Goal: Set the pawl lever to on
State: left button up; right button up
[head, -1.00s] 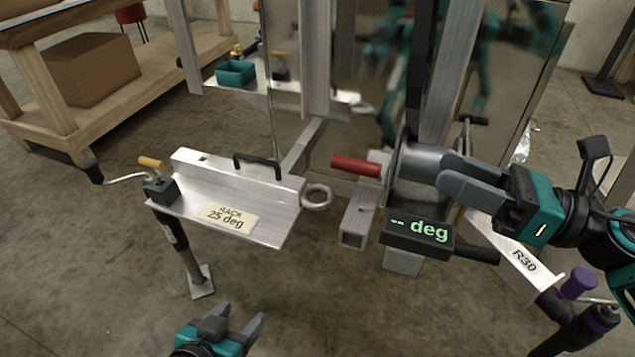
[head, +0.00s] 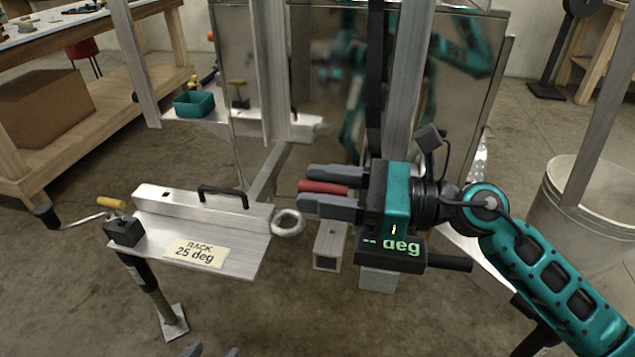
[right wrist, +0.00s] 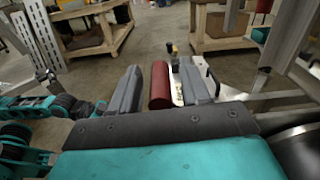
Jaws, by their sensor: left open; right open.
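The red-handled lever, which I take to be the pawl lever (head: 322,187), points left from the winch area in the head view. My right gripper (head: 305,189) is open, with one finger above and one below the red handle as seen there. In the right wrist view the red handle (right wrist: 160,85) stands between the two open fingers (right wrist: 165,92), with a narrow gap on its left; contact on its right cannot be told. The lever's base is hidden behind my right gripper. My left gripper (head: 210,351) is open and empty at the bottom edge, mostly out of view.
An aluminium plate marked "RACK 25 deg" (head: 195,253) with a ring (head: 288,222) lies to the left. Upright posts (head: 405,80) rise behind.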

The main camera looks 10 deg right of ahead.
jog(key=shift+w+a, duration=0.15)
jog(key=shift+a, duration=0.35)
jog(key=c, duration=0.7)
jog(key=shift+f, duration=0.1)
grip_shut()
